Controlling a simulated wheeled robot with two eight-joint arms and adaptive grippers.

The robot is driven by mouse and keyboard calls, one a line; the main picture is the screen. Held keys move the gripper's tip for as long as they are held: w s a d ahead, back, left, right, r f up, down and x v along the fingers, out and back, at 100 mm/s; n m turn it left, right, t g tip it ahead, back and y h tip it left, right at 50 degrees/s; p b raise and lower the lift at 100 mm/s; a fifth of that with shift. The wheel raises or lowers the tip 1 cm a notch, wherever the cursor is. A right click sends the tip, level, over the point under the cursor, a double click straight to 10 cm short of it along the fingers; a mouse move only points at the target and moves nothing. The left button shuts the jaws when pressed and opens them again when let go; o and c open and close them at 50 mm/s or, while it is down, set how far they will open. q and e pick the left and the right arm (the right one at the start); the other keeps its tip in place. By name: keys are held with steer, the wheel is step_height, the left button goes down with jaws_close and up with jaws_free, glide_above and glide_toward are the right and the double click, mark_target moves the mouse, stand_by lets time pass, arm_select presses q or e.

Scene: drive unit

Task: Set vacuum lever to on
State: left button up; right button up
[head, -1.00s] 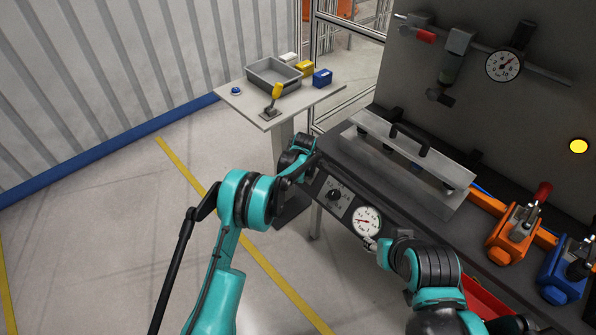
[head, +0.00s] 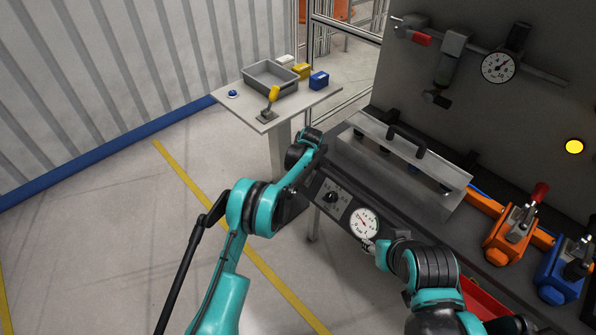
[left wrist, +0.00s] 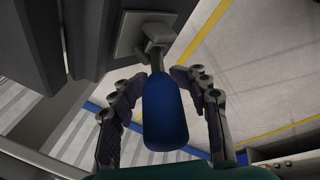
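A lever with a blue grip (left wrist: 166,112) shows in the left wrist view, on a short metal stem from a square grey plate (left wrist: 143,35). I take it to be the vacuum lever; no label shows. My left gripper (left wrist: 160,78) is open, with one finger on each side of the blue grip and gaps visible on both sides. In the head view my left arm reaches the bench's left end; its fingers and the blue grip are hidden there. My right gripper (head: 370,246) is by the bench front below a round gauge (head: 364,224); its fingers are too small to read.
A side table (head: 240,108) at the back left holds a grey tray (head: 262,83), small boxes and a yellow-handled lever (head: 271,99). A black knob (head: 330,197) sits on the bench front. Orange (head: 505,245) and blue (head: 560,278) clamps stand at right. Floor at left is clear.

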arm_select(q)
steer(key=v, duration=1.2)
steer(key=shift+a, duration=0.1)
